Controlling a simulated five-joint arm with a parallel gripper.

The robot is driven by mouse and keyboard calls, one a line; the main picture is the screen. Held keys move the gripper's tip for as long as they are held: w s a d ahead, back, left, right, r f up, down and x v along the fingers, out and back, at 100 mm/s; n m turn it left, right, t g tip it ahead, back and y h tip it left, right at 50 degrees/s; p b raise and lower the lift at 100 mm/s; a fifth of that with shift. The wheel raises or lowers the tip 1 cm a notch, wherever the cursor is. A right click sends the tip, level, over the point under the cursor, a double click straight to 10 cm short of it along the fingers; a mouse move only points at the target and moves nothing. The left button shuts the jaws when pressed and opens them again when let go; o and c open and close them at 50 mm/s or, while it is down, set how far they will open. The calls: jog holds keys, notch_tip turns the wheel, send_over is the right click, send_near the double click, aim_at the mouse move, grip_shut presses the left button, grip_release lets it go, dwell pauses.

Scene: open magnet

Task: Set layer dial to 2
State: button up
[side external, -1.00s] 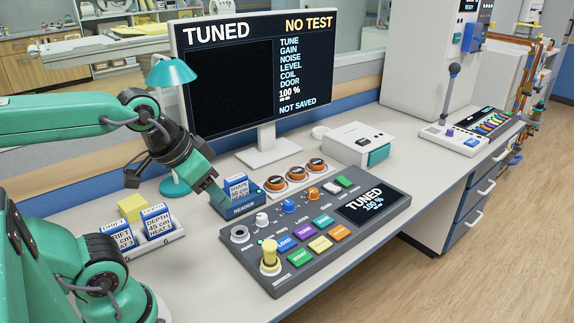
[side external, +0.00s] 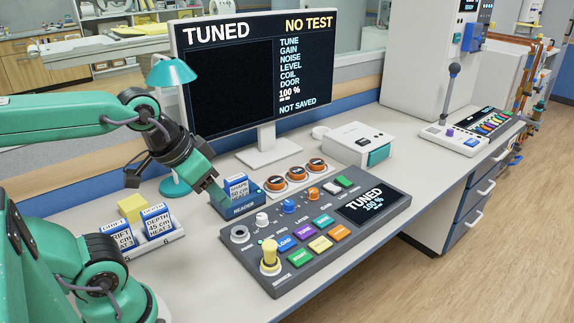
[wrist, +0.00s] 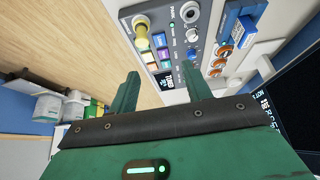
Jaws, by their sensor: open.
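The control panel (side external: 262,265) lies on the bench and carries a white knob (side external: 262,219), a blue knob (side external: 289,207) and an orange knob (side external: 313,194). A small label reading LAYER sits below and right of the blue knob; I cannot tell for sure which knob it names, nor any dial's setting.
A tray (side external: 165,240) with cards is at left. The monitor (side external: 250,75) stands behind.

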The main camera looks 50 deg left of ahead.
jog(key=g, duration=0.5)
send_over(289, 202)
jog(key=f, duration=1.1)
jog(key=shift+s+d+f, duration=0.1)
jog(key=shift+s+d, duration=0.15)
jog(key=shift+s, duration=0.05)
jog(key=shift+w+a+f+g, duration=0.2)
jog(key=shift+w+f+g, duration=0.1)
jog(key=shift+f, duration=0.15)
jog(key=shift+f, duration=0.1)
jog(key=shift+f, duration=3.85)
